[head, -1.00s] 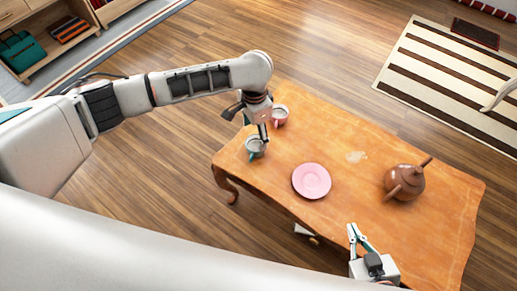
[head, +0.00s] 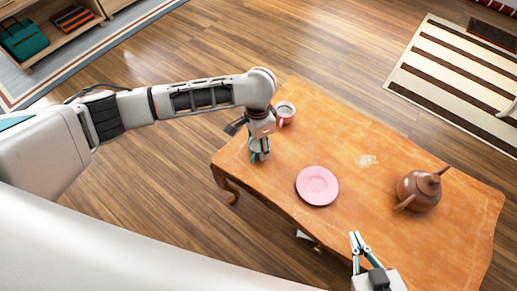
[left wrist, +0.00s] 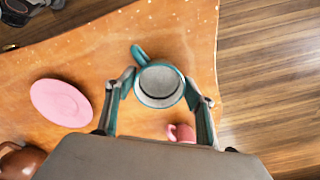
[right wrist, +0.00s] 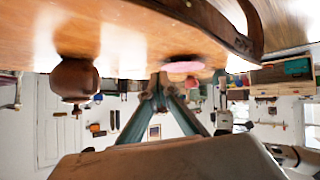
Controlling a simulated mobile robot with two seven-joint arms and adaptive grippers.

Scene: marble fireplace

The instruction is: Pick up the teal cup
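The teal cup (left wrist: 158,85) stands upright on the wooden table, its handle toward the upper left in the left wrist view. My left gripper (left wrist: 160,90) is open, with one finger on each side of the cup and small gaps showing. In the head view my left gripper (head: 259,155) hides most of the cup; only a bit of teal shows beside it. My right gripper (head: 357,238) is over the table's front edge, its fingertips together and nothing seen between them; it also shows in the right wrist view (right wrist: 160,78).
On the wooden table (head: 330,130), a pink cup (head: 285,112) stands just behind my left gripper. A pink plate (head: 317,185) lies at the middle, and a brown teapot (head: 418,190) stands at the right. The tabletop between plate and teapot is mostly clear.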

